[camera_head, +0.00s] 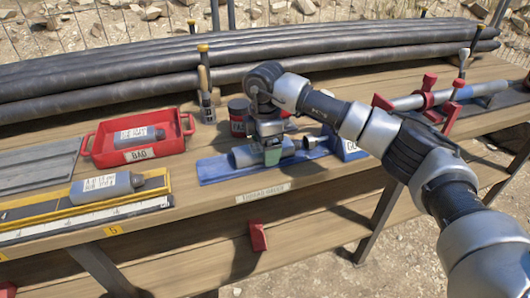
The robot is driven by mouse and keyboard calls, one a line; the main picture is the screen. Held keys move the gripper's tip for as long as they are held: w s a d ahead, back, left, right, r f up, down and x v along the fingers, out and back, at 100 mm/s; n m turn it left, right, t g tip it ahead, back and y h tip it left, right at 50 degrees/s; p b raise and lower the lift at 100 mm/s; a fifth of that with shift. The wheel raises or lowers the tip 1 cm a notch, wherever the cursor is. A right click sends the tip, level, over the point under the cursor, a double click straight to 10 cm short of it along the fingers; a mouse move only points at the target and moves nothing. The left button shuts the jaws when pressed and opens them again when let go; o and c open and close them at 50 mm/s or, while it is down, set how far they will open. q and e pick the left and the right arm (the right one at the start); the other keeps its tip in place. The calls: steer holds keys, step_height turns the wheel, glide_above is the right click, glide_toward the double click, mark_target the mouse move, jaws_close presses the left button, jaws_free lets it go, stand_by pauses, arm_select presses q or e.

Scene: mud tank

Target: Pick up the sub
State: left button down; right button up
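A grey cylindrical sub (245,156) lies on a blue mat (215,171) in the middle of the workbench. My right arm comes in from the right, and its gripper (270,150) points down over this sub's right part. The gripper hides that part, and I cannot tell whether the fingers are closed on it. The sub rests at mat level. Two other grey subs with white labels are in view: one (143,138) in a red tray (184,125) marked BAD, one (104,187) on a yellow-edged measuring board (38,213). My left gripper is not in view.
A dark cone-shaped piece (314,142) lies at the mat's right. A long rod (450,96) in red clamps is at the right. Thick black pipes (120,80) line the back. A grey plate lies far left.

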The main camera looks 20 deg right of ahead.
steer(key=shift+f, duration=0.25)
steer(key=shift+r, duration=0.1)
steer(key=c, duration=1.2)
steer(key=shift+c, duration=0.4)
steer(key=shift+r, duration=0.15)
